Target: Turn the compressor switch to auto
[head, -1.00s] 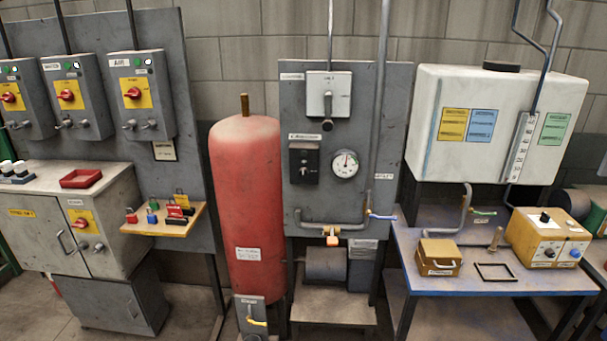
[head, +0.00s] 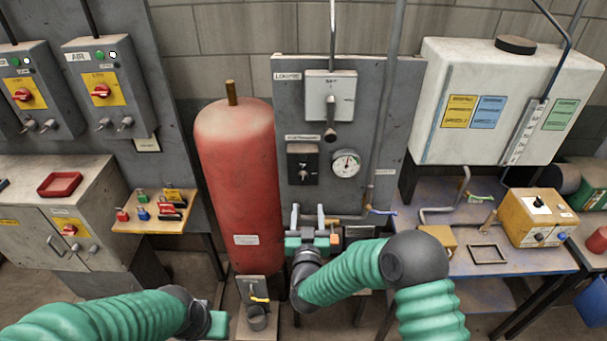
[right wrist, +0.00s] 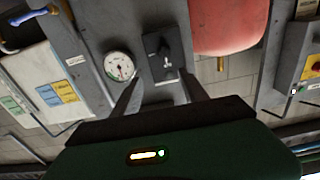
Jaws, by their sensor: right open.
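The compressor switch (head: 303,163) is a black box with a dark rotary knob on the grey panel, under a small label. It also shows in the right wrist view (right wrist: 166,56), turned upside down; its setting is too small to read. My right gripper (head: 308,212) is in front of the panel, below the switch, with its two fingers apart and empty. In the right wrist view its fingers (right wrist: 160,74) point toward the switch with a gap between them, apart from the knob. My left gripper (head: 215,323) is low at the left; its fingers are not visible.
A round gauge (head: 346,163) sits right of the switch, and a grey lever box (head: 330,98) above it. A red tank (head: 240,185) stands close on the left. A pipe with a blue-handled valve (head: 380,211) runs below right.

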